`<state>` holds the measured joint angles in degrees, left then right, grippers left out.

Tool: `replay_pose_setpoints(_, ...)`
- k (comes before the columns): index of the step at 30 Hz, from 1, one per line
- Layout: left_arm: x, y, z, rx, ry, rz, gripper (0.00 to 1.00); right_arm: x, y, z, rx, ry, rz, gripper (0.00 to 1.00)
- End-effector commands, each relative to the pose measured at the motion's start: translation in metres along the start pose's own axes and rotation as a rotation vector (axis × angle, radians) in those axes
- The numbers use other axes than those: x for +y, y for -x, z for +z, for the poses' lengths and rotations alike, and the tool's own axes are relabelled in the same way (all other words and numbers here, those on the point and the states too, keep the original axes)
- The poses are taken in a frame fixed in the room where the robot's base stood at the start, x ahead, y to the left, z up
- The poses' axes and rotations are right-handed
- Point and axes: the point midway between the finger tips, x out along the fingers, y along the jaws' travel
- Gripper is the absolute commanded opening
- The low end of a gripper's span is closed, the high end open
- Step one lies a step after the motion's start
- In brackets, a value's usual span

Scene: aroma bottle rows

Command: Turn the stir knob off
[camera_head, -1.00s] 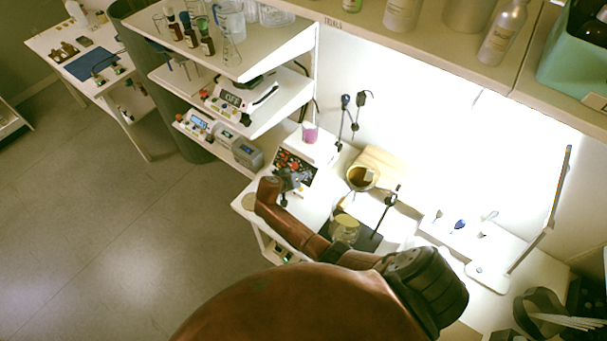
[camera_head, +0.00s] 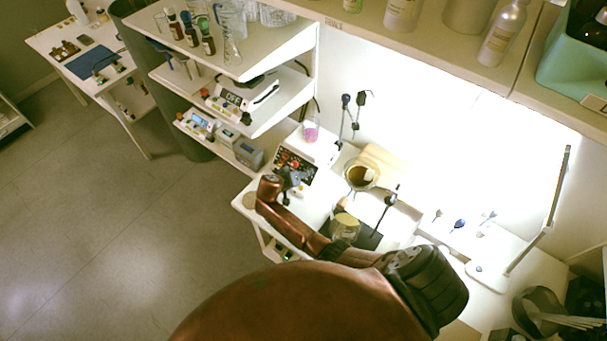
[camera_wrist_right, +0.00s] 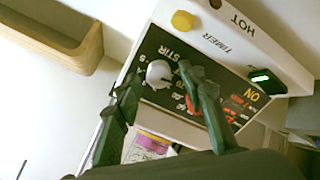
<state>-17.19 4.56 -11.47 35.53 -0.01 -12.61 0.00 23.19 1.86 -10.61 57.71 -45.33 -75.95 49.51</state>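The hotplate stirrer (camera_head: 297,165) stands on the bench with a dark control panel. In the right wrist view its panel carries the words STIR, TIMER and HOT, and a lit ON. The pale stir knob (camera_wrist_right: 158,74) sits by the STIR label. A red knob (camera_wrist_right: 190,102) is partly hidden behind a finger. My right gripper (camera_wrist_right: 158,82) is open, its fingertips on either side of the stir knob, with small gaps seen between. It also shows in front of the panel in the head view (camera_head: 291,186). My left gripper is out of view.
A beaker with pink liquid (camera_head: 311,133) stands on the stirrer. A mortar-like bowl (camera_head: 361,175) and a glass jar (camera_head: 345,229) stand close to my right arm. Shelves with bottles and devices (camera_head: 237,100) rise at the left. A wooden tray edge (camera_wrist_right: 55,42) is near the stirrer.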

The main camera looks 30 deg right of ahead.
Motion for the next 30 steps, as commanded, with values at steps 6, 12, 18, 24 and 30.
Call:
replay_pose_setpoints(6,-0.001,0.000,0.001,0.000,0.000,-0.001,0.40,0.000,0.000,0.001,-0.001,0.000,0.000,0.39)
replay_pose_setpoints(12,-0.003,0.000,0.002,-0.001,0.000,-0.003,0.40,-0.002,0.011,0.001,-0.001,-0.002,-0.004,0.39)
replay_pose_setpoints(18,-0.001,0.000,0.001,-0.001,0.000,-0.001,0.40,-0.002,0.049,0.001,-0.001,-0.002,-0.005,0.39)
replay_pose_setpoints(24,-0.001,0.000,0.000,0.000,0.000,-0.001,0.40,-0.001,0.089,0.001,-0.001,-0.002,-0.003,0.39)
replay_pose_setpoints(30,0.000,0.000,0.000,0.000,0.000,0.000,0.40,-0.001,0.114,0.001,-0.001,-0.001,-0.001,0.39)
